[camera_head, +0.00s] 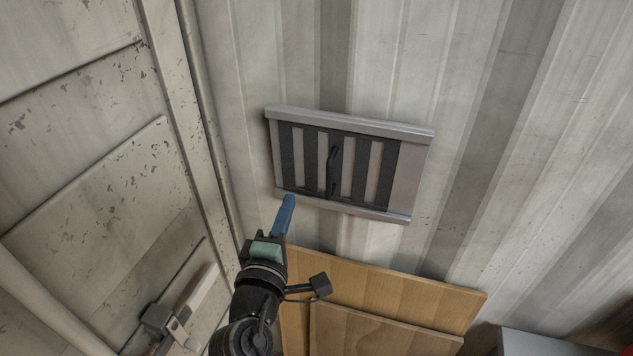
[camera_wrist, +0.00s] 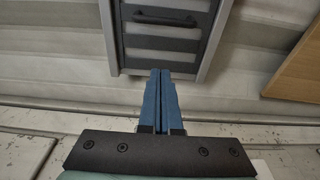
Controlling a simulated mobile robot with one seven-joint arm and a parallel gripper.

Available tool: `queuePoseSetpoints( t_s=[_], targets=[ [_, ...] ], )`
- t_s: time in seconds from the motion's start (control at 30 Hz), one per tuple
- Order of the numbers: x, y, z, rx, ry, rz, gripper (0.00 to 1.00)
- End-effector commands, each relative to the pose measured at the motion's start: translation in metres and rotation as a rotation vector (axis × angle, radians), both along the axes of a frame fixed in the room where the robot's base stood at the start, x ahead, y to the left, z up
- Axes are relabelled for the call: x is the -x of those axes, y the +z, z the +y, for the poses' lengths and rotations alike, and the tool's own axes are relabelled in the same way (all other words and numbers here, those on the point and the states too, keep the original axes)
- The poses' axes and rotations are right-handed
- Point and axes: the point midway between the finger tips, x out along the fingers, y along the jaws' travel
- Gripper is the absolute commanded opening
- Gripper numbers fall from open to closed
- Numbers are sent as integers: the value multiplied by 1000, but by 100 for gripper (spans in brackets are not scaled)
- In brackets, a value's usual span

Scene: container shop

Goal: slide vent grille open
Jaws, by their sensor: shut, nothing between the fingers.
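The vent grille (camera_head: 311,162) is a dark slatted panel with a dark bar handle (camera_head: 333,168), set in a grey metal frame (camera_head: 350,123) on the corrugated wall. In the head view the grille sits at the left of its frame, with a plain grey strip of the frame bare at the right. The wrist view shows the grille (camera_wrist: 160,43) and its handle (camera_wrist: 166,18) beyond the fingers. My gripper (camera_head: 290,199) has blue fingers, shut together and empty. In the head view its tips show at the frame's lower left edge, apart from the handle. I cannot tell whether they touch the frame.
Wooden boards (camera_head: 390,290) lean below the grille, to the right of my arm. A panelled metal door (camera_head: 90,150) with a latch (camera_head: 170,325) is at the left. A grey box (camera_head: 550,343) stands at the lower right. The wall around the frame is bare.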

Motion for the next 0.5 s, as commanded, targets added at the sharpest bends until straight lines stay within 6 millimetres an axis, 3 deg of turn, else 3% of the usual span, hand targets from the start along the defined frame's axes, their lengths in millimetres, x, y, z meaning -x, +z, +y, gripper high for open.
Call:
queuePoseSetpoints(
  t_s=[0.5],
  targets=[
    [-84, 3, -16, 1, -1, -1, 0]
  ],
)
